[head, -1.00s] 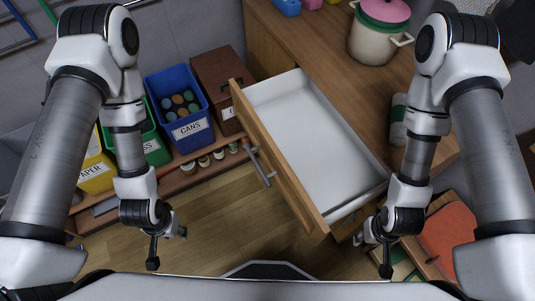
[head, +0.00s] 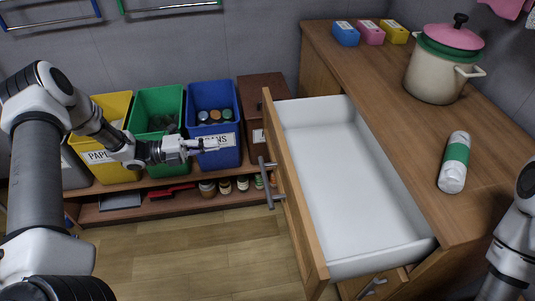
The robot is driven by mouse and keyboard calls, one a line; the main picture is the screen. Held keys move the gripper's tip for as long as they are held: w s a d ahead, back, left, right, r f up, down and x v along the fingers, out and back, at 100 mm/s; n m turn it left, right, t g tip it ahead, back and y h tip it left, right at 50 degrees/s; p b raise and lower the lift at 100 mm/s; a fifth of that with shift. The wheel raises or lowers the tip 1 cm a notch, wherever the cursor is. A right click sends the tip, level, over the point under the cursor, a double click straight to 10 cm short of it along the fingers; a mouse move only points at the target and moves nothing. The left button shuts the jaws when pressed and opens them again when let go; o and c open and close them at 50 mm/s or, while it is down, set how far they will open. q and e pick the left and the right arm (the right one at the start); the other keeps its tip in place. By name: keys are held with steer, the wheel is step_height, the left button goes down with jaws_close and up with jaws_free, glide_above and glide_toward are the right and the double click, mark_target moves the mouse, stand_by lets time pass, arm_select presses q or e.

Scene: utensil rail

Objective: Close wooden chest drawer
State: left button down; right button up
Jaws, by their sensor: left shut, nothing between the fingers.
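The wooden chest (head: 450,215) stands at the right. Its top drawer (head: 345,175) is pulled far out toward the left; its white inside is empty. The drawer's wooden front (head: 290,200) carries a grey bar handle (head: 271,182) on its outer face. My left gripper (head: 217,145) is shut and empty, in front of the blue bin, to the left of the drawer front and apart from it. My right arm shows only in part at the lower right edge; its gripper is out of view.
Yellow, green (head: 155,105) and blue bins (head: 212,100) and a brown box (head: 262,88) line the wall shelf. The floor (head: 220,255) is clear.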

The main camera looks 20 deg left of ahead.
mark_target(271, 137)
arm_select(q)
steer(key=b+x, duration=0.1)
steer(key=x, duration=1.3)
steer(key=shift+d+r+b, duration=0.1)
steer(key=shift+r+b, duration=0.1)
steer(key=shift+b, duration=0.2)
arm_select(e)
step_height(271, 137, down, 2)
arm_select(q)
steer(key=shift+d, duration=0.1)
